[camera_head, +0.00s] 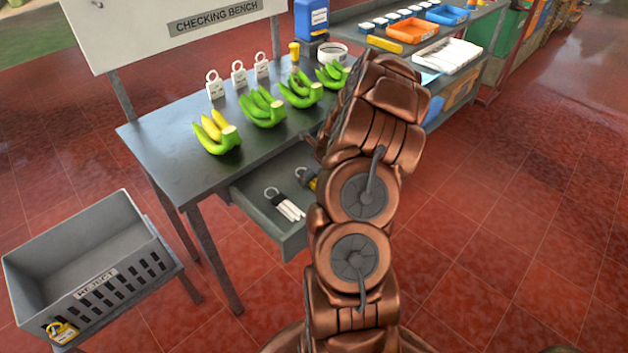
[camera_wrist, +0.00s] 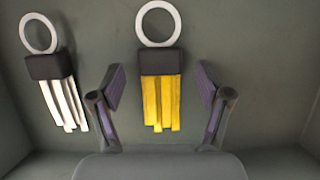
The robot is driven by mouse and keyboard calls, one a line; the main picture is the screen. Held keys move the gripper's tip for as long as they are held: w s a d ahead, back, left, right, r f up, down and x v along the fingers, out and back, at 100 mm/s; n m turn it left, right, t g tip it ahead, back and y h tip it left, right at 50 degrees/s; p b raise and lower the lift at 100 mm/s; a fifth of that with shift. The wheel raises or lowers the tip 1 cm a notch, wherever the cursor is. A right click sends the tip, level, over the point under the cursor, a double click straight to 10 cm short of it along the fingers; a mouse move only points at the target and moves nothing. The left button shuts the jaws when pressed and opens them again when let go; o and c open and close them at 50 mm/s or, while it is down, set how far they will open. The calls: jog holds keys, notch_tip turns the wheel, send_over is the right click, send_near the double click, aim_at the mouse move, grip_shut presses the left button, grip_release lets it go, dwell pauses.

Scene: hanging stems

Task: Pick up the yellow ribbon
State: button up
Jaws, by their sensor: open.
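The yellow ribbon (camera_wrist: 162,108) hangs from a black block with a white ring and lies on the floor of the open grey drawer (camera_head: 262,222). In the head view only a small part of it (camera_head: 313,184) shows beside my arm. My gripper (camera_wrist: 161,85) is open, with one finger on either side of the yellow ribbon and a gap to each. It looks down into the drawer; I cannot tell its height above the ribbon. In the head view my arm hides most of the gripper.
A white ribbon bundle (camera_wrist: 65,100) with a ring and black block lies left of the yellow one, near the left finger. Drawer walls are close around. Above, the bench (camera_head: 165,150) carries banana bunches (camera_head: 262,110) and white tags. A grey crate (camera_head: 85,270) stands lower left.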

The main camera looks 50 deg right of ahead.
aim_at(312, 178)
jog(key=shift+w+f, duration=0.15)
jog(key=shift+f, duration=0.25)
jog(key=c, duration=1)
jog(key=shift+o, duration=0.2)
jog(key=shift+r, duration=0.1)
notch_tip(312, 178, up, 10)
jog(key=shift+f+b, duration=0.1)
jog(key=shift+b, duration=1)
